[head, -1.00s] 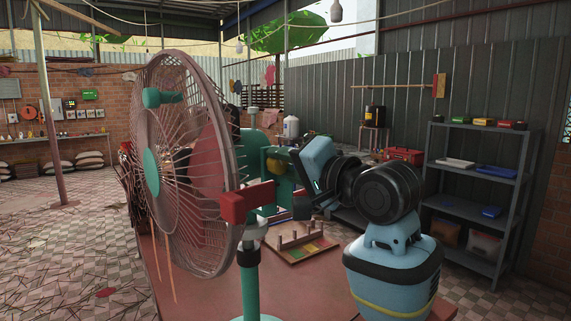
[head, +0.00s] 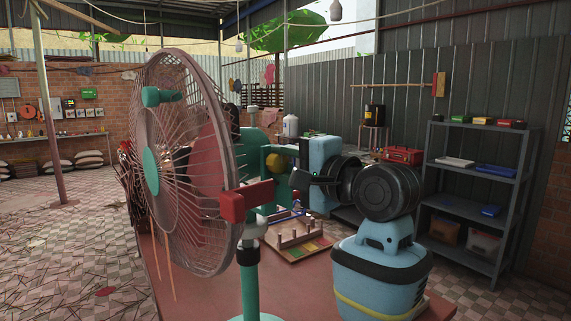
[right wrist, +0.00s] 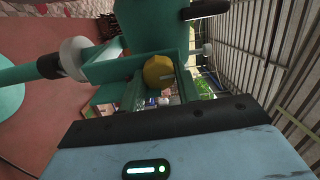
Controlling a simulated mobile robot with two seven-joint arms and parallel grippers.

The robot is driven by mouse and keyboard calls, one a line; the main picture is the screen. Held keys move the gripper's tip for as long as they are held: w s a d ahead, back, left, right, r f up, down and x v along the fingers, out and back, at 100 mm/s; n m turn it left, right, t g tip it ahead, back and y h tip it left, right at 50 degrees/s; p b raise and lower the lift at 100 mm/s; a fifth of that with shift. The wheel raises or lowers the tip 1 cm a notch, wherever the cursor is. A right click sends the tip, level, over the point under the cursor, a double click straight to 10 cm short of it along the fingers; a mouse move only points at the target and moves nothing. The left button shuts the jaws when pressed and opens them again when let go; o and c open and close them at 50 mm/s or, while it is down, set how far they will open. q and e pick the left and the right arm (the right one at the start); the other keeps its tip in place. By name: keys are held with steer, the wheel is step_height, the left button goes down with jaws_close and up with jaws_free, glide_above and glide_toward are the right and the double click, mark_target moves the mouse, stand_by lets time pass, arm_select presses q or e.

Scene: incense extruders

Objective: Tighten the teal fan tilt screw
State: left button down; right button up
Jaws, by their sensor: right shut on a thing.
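The teal fan (head: 252,255) stands on the table with its wire cage (head: 190,160) facing left. A round yellow knob, the tilt screw (head: 278,161), sits at the teal bracket behind the cage. In the right wrist view the yellow knob (right wrist: 158,72) shows a slot-like mark on its face, between teal bracket plates. My right gripper (head: 291,166) reaches in from the right, its dark fingers at the knob, and is shut on it. The exact finger contact is hard to see. My left gripper is not in view.
A red block (head: 247,201) is in front of the fan's neck. A wooden tray with pegs (head: 297,244) lies on the reddish table (head: 195,285) below my right gripper. A grey shelf (head: 468,214) and a red toolbox (head: 403,155) stand farther back.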

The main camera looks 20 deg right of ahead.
steer(key=o, duration=1)
steer(key=v, duration=0.7)
steer(key=shift+s+d, duration=0.1)
steer(key=shift+s, duration=0.3)
